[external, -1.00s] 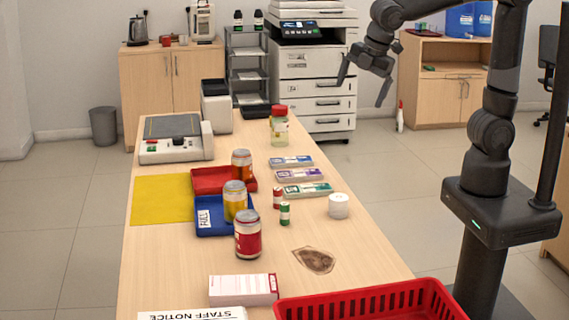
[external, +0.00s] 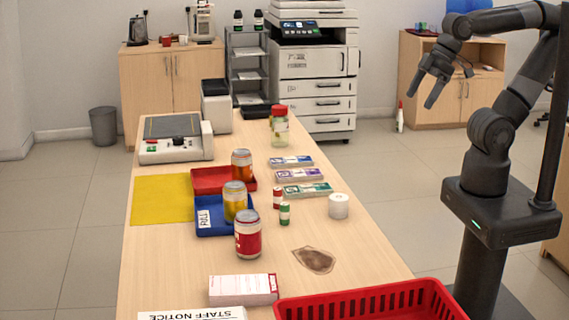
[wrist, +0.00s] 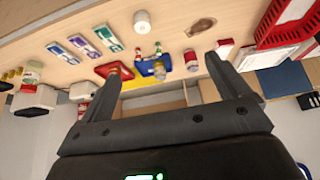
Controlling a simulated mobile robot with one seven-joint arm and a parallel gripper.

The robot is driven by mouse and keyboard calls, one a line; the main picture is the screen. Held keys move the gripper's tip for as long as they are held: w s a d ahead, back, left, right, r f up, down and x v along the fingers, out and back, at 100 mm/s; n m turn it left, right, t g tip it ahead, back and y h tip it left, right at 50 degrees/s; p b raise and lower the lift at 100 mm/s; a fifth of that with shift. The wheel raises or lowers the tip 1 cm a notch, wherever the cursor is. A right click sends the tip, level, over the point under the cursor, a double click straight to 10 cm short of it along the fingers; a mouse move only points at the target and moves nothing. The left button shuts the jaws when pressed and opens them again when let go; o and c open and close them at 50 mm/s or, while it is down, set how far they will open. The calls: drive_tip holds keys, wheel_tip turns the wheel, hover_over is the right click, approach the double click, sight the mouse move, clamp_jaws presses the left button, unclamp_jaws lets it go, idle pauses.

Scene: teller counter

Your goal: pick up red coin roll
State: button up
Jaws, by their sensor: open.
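The red coin roll (external: 277,198) stands upright on the counter, a small red cylinder with a pale band. It also shows small in the wrist view (wrist: 138,53). A green coin roll (external: 284,214) stands close beside it, towards the front. My gripper (external: 419,98) is open and empty, raised in the air to the right of the counter, well apart from the red coin roll. In the wrist view its two fingers (wrist: 165,63) are spread, with the counter beyond them.
A white cylinder (external: 339,206) stands right of the rolls. Banknote bundles (external: 303,175) lie behind them. Cans (external: 247,234) and a blue tray (external: 206,230) are to the left. A red basket (external: 368,303) is at the front right. Bare counter lies around a brown stain (external: 314,260).

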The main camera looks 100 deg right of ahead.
drive_tip(key=c, duration=0.9)
